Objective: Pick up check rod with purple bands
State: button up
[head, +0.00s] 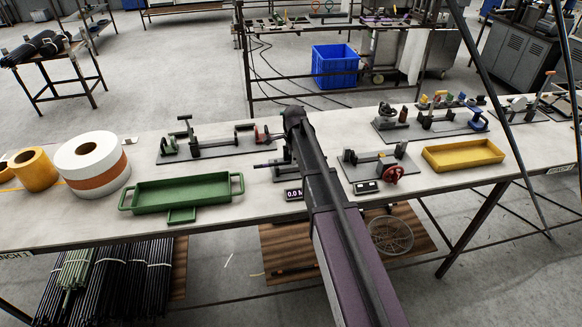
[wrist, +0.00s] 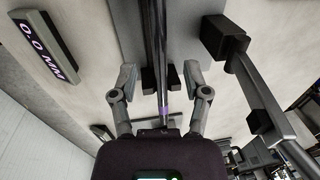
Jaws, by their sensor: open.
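The check rod (wrist: 156,35) is a dark, thin rod with a purple band (wrist: 164,111) near its lower end in the wrist view. It lies lengthwise over a grey fixture plate (wrist: 190,15). My gripper (wrist: 160,77) is open, with one finger on each side of the rod and a gap to each. Whether the fingers are level with the rod is hard to tell. In the head view my arm hides the gripper and most of the rod; a dark rod end (head: 265,165) shows left of the arm.
A small display reading 0.0 MM (wrist: 45,45) sits left of the fixture. A dark clamp-like part (wrist: 224,38) stands close on the right. On the table (head: 75,222) are a green tray (head: 182,208), a yellow tray (head: 463,166), a gauge with a red wheel (head: 389,174) and a long fixture (head: 215,152).

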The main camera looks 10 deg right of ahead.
jog(key=shift+w+f+b, duration=0.15)
jog(key=shift+f+b, duration=0.5)
jog(key=shift+f, duration=0.3)
grip_shut()
